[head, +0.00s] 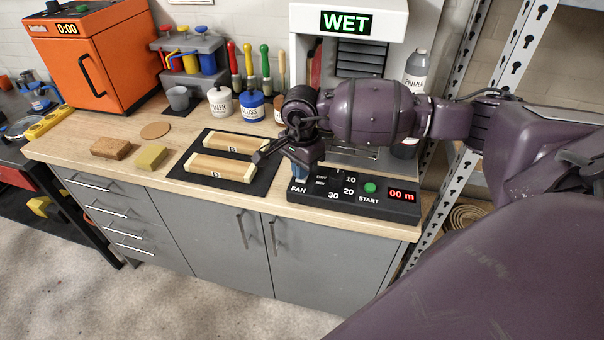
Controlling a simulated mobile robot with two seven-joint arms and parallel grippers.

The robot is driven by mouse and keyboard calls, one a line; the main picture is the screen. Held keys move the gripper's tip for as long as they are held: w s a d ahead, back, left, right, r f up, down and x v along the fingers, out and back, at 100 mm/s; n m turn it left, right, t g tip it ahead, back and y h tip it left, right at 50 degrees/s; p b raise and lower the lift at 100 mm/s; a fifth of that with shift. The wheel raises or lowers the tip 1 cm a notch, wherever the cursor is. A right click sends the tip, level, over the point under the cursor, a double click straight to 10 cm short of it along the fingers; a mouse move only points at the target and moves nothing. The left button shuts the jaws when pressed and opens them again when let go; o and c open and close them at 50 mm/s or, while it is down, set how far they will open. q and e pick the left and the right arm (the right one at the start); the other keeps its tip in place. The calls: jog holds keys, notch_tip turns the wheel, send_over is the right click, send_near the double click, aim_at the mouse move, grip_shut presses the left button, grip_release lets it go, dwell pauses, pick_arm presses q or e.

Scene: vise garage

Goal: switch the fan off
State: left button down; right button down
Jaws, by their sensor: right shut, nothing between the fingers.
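The dark control panel (345,204) lies at the front right of the bench, with the label FAN at its left end. A small blue part (298,172) shows just above that label, likely the fan switch. My right gripper (262,155) is shut and empty, over the black mat's right side and left of the panel. Whether it touches anything is unclear. The booth (390,20) behind my arm shows a lit green WET sign. My left gripper is out of view.
Two wooden pieces (222,167) lie on the black mat (190,180). A brown block (111,148) and a yellow sponge (151,157) are to the left. Paint tins (252,106) and brushes stand behind. A metal shelf post (515,60) is at right.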

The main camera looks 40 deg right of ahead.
jog(key=shift+f, duration=0.3)
jog(key=shift+f+b, duration=0.3)
jog(key=shift+b, duration=0.1)
jog(key=shift+r, duration=0.1)
jog(key=shift+r, duration=0.15)
jog(key=shift+r+p, duration=0.65)
jog(key=shift+r, duration=0.55)
jog(key=shift+r+p, duration=0.45)
jog(key=shift+r, duration=0.6)
jog(key=shift+r+p, duration=0.45)
jog(key=shift+r, duration=0.6)
